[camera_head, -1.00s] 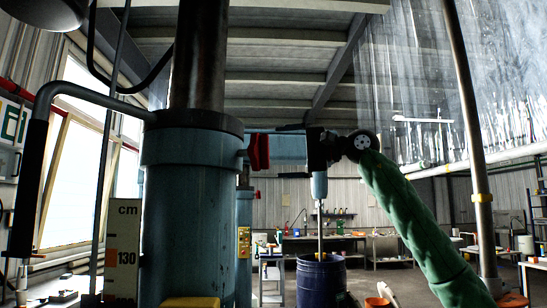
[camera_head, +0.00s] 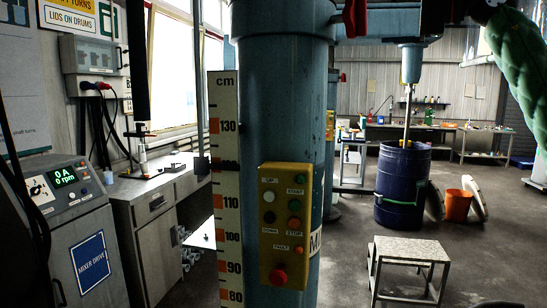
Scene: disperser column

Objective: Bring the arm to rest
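The disperser's blue column (camera_head: 280,110) stands upright in the middle. Its blue arm (camera_head: 385,22) runs right from the column along the top edge, with a red lever (camera_head: 355,15) beside it. A blue spindle housing (camera_head: 411,62) hangs from the arm, and its thin shaft (camera_head: 407,122) reaches down to the mouth of a dark blue drum (camera_head: 402,190); the lower end is hidden. A yellow button panel (camera_head: 285,225) is on the column's front. Neither of my grippers is in view.
A centimetre scale (camera_head: 227,190) stands beside the column. The mixer drive cabinet (camera_head: 75,230), reading 0 rpm, and a grey bench (camera_head: 165,200) are at left. A step stool (camera_head: 407,260), orange bucket (camera_head: 457,205) and green hose (camera_head: 522,65) are at right. Open floor surrounds the stool.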

